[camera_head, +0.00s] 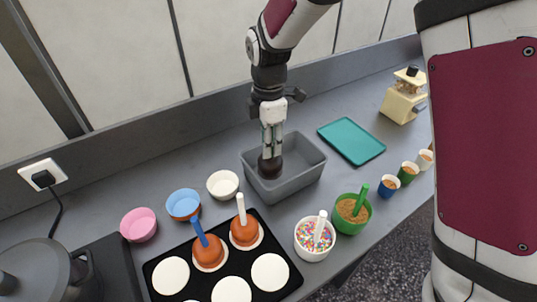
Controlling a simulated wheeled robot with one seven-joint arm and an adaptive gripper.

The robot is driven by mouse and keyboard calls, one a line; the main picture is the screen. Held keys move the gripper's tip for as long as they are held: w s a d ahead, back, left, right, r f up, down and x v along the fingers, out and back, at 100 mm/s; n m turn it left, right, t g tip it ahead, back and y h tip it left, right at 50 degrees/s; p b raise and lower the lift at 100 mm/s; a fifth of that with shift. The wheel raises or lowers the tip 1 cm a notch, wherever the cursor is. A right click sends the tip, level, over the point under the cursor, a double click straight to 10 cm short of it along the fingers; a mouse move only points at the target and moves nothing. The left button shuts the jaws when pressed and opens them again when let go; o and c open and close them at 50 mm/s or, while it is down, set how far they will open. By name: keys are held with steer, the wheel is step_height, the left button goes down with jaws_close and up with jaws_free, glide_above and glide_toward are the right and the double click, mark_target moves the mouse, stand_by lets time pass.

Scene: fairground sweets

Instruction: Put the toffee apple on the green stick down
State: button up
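My gripper (271,150) points straight down over the grey tub (305,178). A dark brown toffee apple (270,167) hangs directly below its fingertips, inside the outline of the tub. The fingers are closed around its stick, which is mostly hidden, with only a hint of green between them. I cannot tell whether the apple touches the tub floor. Two lighter toffee apples stand on white rounds on the black tray (297,276): one with a blue stick (209,253) and one with a white stick (244,231).
Pink (139,225), blue (184,204) and white (223,184) bowls stand left of the tub. A sprinkle bowl (313,250) and a green bowl of crumbs (343,222) are in front. A teal tray (351,141) lies empty to the right. Several small cups line the right edge.

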step_height(320, 180, up, 6)
steer(key=shift+f, duration=0.15)
steer(key=o, duration=1.7)
step_height(320, 180, up, 12)
steer(key=shift+f, duration=0.1)
